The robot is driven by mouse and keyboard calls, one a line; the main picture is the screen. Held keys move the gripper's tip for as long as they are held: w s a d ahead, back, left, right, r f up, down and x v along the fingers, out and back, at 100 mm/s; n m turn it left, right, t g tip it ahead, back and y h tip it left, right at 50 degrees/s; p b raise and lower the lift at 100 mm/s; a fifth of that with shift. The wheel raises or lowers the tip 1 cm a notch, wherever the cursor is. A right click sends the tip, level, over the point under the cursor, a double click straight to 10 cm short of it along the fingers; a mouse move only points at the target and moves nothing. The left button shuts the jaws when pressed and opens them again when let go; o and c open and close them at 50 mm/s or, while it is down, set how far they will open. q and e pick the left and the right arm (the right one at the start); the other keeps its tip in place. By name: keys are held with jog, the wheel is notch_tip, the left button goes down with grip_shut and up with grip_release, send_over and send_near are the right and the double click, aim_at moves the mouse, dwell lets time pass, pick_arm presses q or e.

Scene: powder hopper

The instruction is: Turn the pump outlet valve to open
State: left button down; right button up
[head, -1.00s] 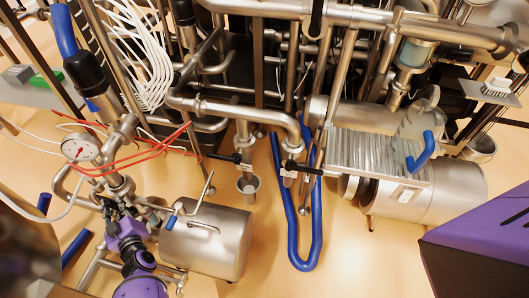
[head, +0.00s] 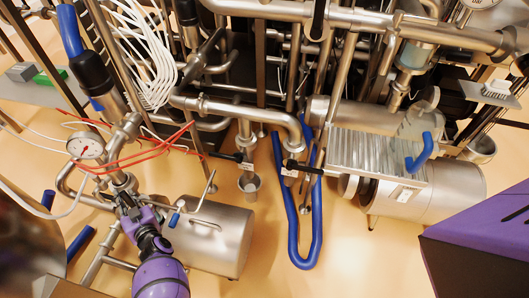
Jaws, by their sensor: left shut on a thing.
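The outlet pipe (head: 122,181) stands at the left in the head view, below a round pressure gauge (head: 86,146). My left gripper (head: 127,202) is at the lower end of this pipe, where the pump outlet valve sits. It is shut on the valve's handle. The handle is mostly hidden by the fingers, so I cannot tell its exact angle. A steel cylinder (head: 222,240) with a bent bar on top lies just right of the gripper. My right gripper is out of view.
Red and white cables run across the pipes near the gauge. A small steel cup (head: 250,185) and a blue hose loop (head: 304,262) are right of the cylinder. A ribbed motor (head: 380,155) is farther right. Tan floor is open at the bottom middle.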

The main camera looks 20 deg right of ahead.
pick_arm(q)
jog(key=shift+w+d+r+h, duration=0.1)
jog(key=shift+w+d+h, duration=0.05)
jog(key=shift+d, duration=0.35)
jog(key=shift+w+d+r+h, duration=0.1)
jog(key=shift+d+h, duration=0.05)
jog(key=shift+d, duration=0.3)
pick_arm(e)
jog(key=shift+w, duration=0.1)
pick_arm(q)
jog(key=c, duration=1.9)
grip_release()
jog(key=shift+o, duration=1.3)
jog(key=shift+w+d+f, duration=0.1)
jog(key=shift+d, duration=0.05)
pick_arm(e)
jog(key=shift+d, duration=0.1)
pick_arm(q)
jog(key=shift+a, duration=0.2)
jog(key=v, duration=1.2)
jog(key=shift+f, duration=0.15)
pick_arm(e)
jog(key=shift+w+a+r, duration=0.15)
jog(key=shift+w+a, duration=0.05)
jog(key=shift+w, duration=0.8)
pick_arm(q)
jog(key=shift+a, duration=0.15)
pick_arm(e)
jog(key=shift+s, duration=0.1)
